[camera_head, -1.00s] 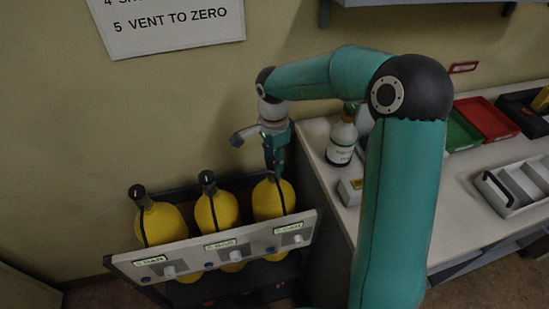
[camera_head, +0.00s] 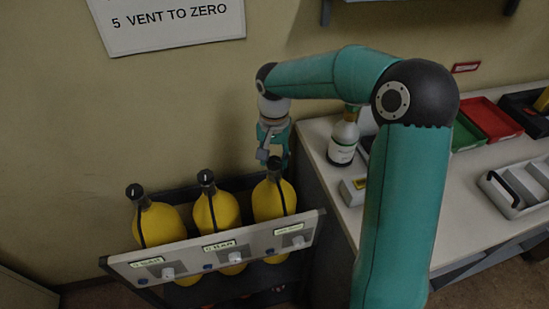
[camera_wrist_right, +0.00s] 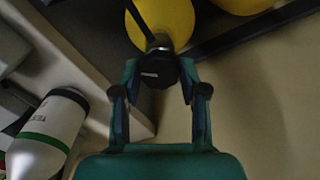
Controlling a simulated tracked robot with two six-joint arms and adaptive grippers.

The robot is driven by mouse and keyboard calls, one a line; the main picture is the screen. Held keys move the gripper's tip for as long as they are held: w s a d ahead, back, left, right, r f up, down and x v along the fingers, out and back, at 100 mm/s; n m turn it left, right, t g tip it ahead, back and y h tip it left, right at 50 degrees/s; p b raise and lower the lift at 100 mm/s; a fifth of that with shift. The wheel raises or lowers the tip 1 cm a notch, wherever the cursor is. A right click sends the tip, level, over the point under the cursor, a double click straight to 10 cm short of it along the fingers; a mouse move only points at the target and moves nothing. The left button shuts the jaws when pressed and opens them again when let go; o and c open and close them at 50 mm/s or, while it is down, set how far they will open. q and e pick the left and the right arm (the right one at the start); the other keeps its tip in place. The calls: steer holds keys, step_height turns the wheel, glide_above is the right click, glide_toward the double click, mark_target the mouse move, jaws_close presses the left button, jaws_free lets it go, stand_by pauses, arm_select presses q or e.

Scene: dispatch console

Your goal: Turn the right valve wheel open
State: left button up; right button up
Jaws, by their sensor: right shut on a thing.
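Three yellow cylinders stand in a rack, each with a black valve wheel on top. The right valve wheel (camera_head: 274,164) is on the right cylinder (camera_head: 268,203). My right gripper (camera_head: 273,158) comes down on this wheel from above. In the right wrist view, the black wheel (camera_wrist_right: 159,72) sits between the two fingers of my right gripper (camera_wrist_right: 158,80), which are shut on it from both sides. A pale mark shows on the wheel. The middle wheel (camera_head: 206,177) and left wheel (camera_head: 135,190) are free. My left gripper is not in view.
A labelled front panel (camera_head: 180,263) with small knobs runs before the cylinders. A bench (camera_head: 318,142) on the right carries a white bottle (camera_head: 342,142), red and green trays, and a grey divided tray (camera_head: 510,190). The wall is close behind the rack.

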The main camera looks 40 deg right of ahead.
mark_target(274, 160)
steer(key=n, duration=0.4)
steer(key=shift+n, duration=0.3)
steer(key=n, duration=0.5)
stand_by(0.4)
steer(key=o, duration=1.1)
steer(key=shift+o, duration=0.2)
step_height(274, 160, up, 12)
steer(key=shift+f, duration=0.1)
